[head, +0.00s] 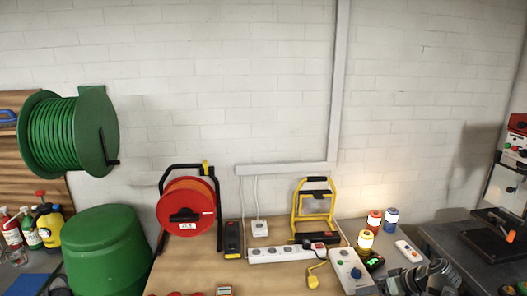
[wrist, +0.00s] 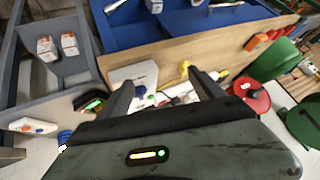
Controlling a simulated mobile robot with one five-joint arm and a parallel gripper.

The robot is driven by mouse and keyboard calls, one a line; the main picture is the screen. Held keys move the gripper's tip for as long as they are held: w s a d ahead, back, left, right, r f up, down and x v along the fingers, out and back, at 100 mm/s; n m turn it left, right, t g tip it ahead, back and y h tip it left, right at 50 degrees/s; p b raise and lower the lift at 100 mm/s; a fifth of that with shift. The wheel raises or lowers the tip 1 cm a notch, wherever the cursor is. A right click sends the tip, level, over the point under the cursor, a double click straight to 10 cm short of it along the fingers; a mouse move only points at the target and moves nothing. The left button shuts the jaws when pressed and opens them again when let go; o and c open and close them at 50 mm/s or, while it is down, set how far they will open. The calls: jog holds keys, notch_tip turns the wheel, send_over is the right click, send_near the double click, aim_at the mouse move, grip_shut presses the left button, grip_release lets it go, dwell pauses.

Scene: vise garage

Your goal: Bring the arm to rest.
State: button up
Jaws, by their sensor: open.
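My gripper (wrist: 158,82) shows in the wrist view with its two dark fingers spread apart and nothing between them. Beyond the fingers lies the wooden workbench with a white control box (wrist: 134,76) and a yellow plug (wrist: 184,70). In the head view, a grey jointed part, which looks like my arm, shows at the bottom right edge beside the white control box (head: 351,272). My fingers cannot be made out there.
The workbench (head: 235,272) holds a red cable reel (head: 188,222), a power strip (head: 284,254) and a yellow work-light frame (head: 314,216). Lit and coloured cylinders stand at right, near a drill press (head: 516,150). A green hose reel (head: 75,130) hangs on the wall above a green bin (head: 105,250).

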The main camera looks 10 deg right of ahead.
jog(key=w+a+f+g+h+b, duration=0.1)
jog(key=a+f, duration=0.4)
jog(key=a, duration=1)
jog(key=w+a+f+m+g+h+b, duration=0.1)
jog(key=a+f+g+h+b, duration=0.2)
jog(key=a, duration=1.2)
notch_tip(320, 180, down, 3)
jog(key=g, duration=0.3)
jog(key=shift+h, duration=0.3)
jog(key=shift+w+f, duration=0.1)
